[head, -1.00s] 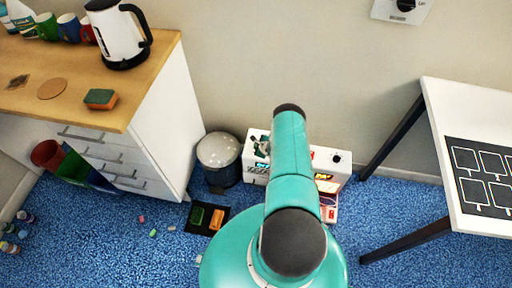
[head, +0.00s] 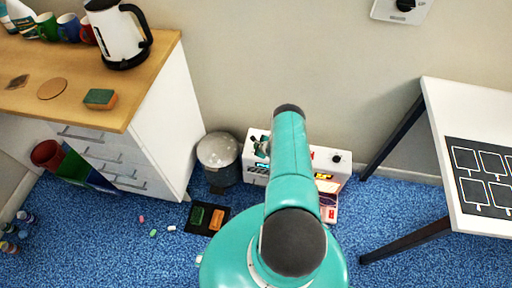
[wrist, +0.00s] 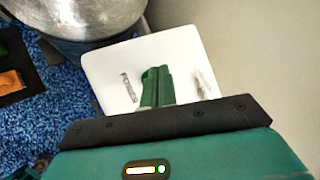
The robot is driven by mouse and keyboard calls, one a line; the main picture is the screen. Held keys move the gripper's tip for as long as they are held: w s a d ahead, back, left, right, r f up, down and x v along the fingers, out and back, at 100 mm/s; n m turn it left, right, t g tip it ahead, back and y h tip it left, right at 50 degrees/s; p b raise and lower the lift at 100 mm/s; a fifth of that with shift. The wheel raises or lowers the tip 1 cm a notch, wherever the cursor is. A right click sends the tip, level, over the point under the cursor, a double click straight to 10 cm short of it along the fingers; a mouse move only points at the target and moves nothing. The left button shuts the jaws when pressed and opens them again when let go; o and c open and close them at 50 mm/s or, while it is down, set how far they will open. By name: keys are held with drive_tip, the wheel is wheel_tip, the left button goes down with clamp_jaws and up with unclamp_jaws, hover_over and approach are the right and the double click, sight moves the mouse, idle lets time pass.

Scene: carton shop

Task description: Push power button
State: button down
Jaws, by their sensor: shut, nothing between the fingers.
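A low white machine (head: 343,167) stands on the floor against the wall, partly hidden behind my arm. Its front has small lit displays, and a round black knob (head: 337,158) shows at its right end. My gripper (head: 261,147) is at the machine's left part, left of my arm.
A grey bin (head: 219,158) stands close left of the machine, beside a white drawer cabinet (head: 160,125). A black tray (head: 191,222) with green and orange pieces lies on the floor in front. A white table (head: 436,105) is at right. Small bits lie on the blue carpet.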

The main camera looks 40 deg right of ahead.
drive_tip(key=shift+f, duration=0.4)
idle(0.4)
drive_tip(key=shift+r, duration=0.45)
drive_tip(key=shift+r, duration=3)
